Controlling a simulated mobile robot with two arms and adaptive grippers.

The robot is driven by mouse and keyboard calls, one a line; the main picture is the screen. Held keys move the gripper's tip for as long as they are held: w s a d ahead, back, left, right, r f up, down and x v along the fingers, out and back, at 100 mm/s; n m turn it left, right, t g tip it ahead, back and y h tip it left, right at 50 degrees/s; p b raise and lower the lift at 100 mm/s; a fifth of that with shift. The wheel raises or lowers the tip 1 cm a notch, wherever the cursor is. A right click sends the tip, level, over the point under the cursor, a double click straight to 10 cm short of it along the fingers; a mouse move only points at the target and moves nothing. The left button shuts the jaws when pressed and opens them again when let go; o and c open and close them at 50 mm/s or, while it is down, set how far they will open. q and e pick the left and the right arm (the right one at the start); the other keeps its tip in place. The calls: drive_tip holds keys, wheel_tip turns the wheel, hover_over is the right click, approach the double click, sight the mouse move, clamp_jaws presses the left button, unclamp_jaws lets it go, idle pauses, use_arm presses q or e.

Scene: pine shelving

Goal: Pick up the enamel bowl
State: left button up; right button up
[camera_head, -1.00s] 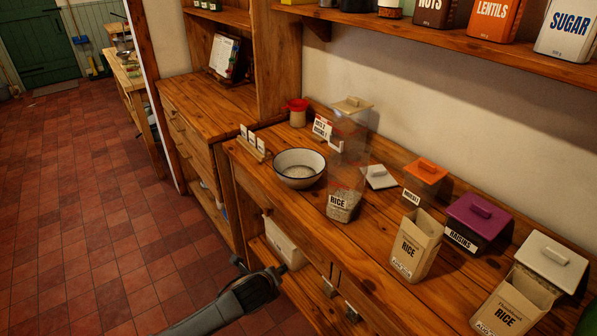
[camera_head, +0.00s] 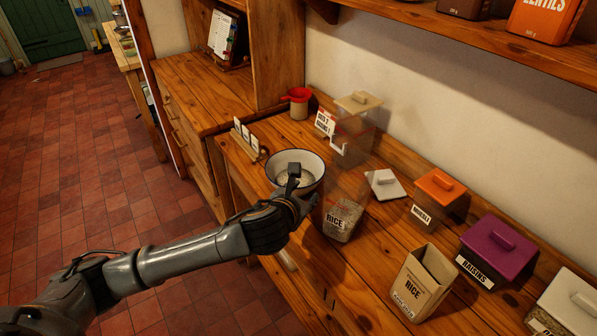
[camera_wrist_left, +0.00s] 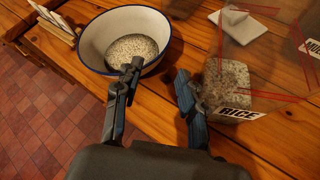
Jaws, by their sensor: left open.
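The enamel bowl (camera_head: 312,163) is white with a dark rim and stands on the wooden counter, with pale grains in its bottom. It also shows in the left wrist view (camera_wrist_left: 97,38). My left gripper (camera_head: 300,187) is open and empty at the bowl's near right side. In the left wrist view (camera_wrist_left: 157,72), one finger overlaps the bowl's near rim and inside. The other finger is outside the bowl, beside the clear rice container. I cannot tell whether either finger touches the bowl. My right gripper is not in view.
The clear container labelled RICE (camera_head: 342,221) stands close to the right of the bowl. A card holder (camera_head: 246,140) is at its left, a red-topped jar (camera_head: 298,103) behind. A white lid (camera_head: 385,185) and lidded canisters (camera_head: 498,246) line the right. The counter's front edge is near.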

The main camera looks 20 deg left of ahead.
sight(313, 184)
use_arm(q)
drive_tip(key=x, duration=0.4)
drive_tip(key=shift+f, duration=0.1)
drive_tip(key=shift+x, duration=1.2)
drive_tip(key=shift+w+f, duration=0.1)
drive_tip(key=shift+w, duration=0.15)
drive_tip(key=shift+w+f, duration=0.15)
drive_tip(key=shift+w, duration=0.1)
drive_tip(key=x, duration=0.4)
drive_tip(key=shift+w+f, duration=0.1)
drive_tip(key=shift+w, duration=0.1)
drive_tip(key=shift+w+f, duration=0.1)
drive_tip(key=shift+w, duration=0.05)
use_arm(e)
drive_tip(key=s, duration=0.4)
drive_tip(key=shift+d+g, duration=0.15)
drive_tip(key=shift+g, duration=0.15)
